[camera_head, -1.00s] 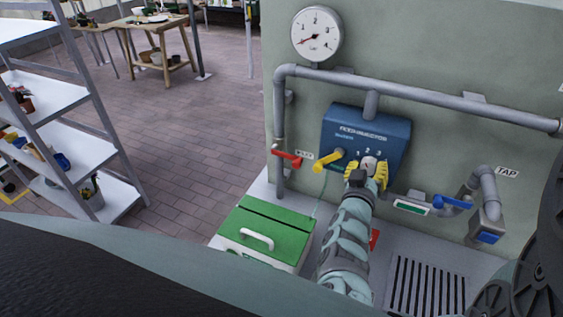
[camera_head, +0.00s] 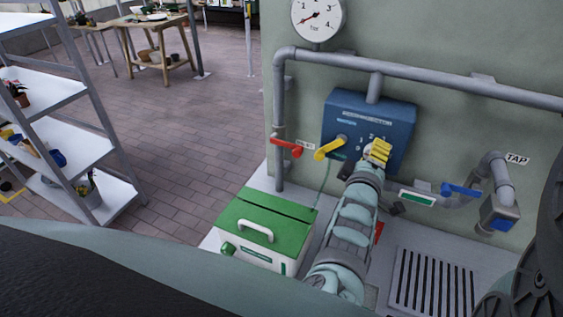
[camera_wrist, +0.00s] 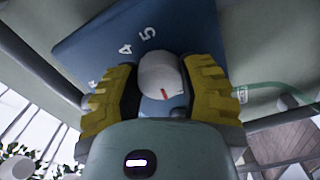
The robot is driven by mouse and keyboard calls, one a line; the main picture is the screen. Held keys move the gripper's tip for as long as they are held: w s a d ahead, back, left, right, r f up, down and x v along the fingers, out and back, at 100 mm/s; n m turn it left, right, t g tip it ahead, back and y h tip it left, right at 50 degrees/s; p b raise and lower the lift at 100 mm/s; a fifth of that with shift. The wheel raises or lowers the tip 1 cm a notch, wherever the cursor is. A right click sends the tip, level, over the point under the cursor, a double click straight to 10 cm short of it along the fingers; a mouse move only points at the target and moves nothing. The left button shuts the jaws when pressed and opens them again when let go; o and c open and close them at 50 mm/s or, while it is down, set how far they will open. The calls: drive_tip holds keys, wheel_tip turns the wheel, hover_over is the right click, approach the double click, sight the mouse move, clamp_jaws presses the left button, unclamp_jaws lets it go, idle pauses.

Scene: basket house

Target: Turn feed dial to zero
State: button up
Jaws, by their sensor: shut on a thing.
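The feed dial (camera_wrist: 160,76) is a pale round knob with a short red mark, on the blue feed injector box (camera_head: 343,112). In the wrist view the numerals 4 and 5 show on the box to the dial's upper left; no zero is readable. My gripper (camera_head: 378,150) has yellow ribbed fingers. In the wrist view my gripper (camera_wrist: 160,80) is shut on the dial, one finger on each side. In the head view the fingers mostly hide the dial.
A yellow lever (camera_head: 328,149) sits close left of my gripper, and a red valve handle (camera_head: 287,148) further left. A blue tap handle (camera_head: 460,190) is at right. A grey pipe (camera_head: 430,83) runs above. A green-lidded box (camera_head: 262,215) stands below left.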

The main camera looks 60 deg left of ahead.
drive_tip(key=shift+f+n+b, duration=0.2)
drive_tip(key=shift+n+b, duration=0.45)
drive_tip(key=shift+n, duration=0.95)
drive_tip(key=o, duration=1.2)
drive_tip(key=shift+r, duration=0.2)
drive_tip(key=shift+o, duration=0.2)
drive_tip(key=v, duration=0.7)
drive_tip(key=shift+s+d, duration=0.2)
drive_tip(key=shift+s, duration=0.05)
